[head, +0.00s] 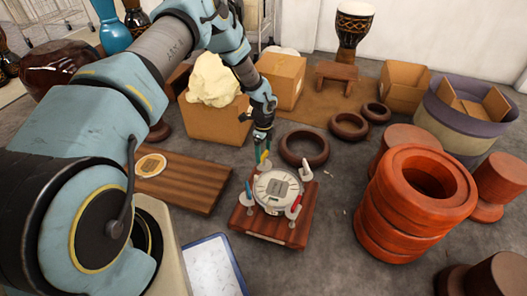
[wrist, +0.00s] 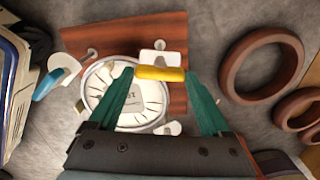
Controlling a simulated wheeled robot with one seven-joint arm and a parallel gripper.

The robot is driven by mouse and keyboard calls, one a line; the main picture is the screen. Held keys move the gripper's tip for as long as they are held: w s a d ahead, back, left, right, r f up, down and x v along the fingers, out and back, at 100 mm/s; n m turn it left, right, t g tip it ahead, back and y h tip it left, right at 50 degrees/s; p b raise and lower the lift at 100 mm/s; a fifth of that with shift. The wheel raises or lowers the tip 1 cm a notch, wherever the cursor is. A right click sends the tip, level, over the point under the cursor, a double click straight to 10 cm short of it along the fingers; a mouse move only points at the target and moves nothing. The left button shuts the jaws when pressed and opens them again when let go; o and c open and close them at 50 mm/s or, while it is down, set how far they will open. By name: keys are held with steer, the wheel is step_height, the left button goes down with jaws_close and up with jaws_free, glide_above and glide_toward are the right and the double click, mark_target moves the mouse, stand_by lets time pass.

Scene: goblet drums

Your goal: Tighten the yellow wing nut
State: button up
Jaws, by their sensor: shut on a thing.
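The yellow wing nut (wrist: 160,73) lies between the two green fingertips of my gripper (wrist: 160,76) in the wrist view. My gripper is shut on it, with one finger at each end. In the head view my gripper (head: 262,150) reaches down to the far side of a round pale disc (head: 268,190) on a wooden board (head: 262,228). The yellow nut is a small patch there, partly hidden by the fingers. A blue wing nut (head: 249,190) stands at the disc's left and a red one (head: 295,204) at its right. A white plate (wrist: 160,57) sits by the yellow nut.
A second wooden board (head: 180,180) with a round tan piece lies to the left. Dark rings (head: 304,148) lie behind at the right. Stacked orange-red rings (head: 415,200) stand to the right. A cardboard box (head: 215,122) stands behind. Grey floor lies between.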

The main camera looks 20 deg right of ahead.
mark_target(263, 154)
steer(key=o, duration=1.2)
steer(key=shift+c, duration=0.2)
step_height(263, 154, up, 11)
steer(key=p, duration=0.2)
steer(key=shift+f, duration=0.1)
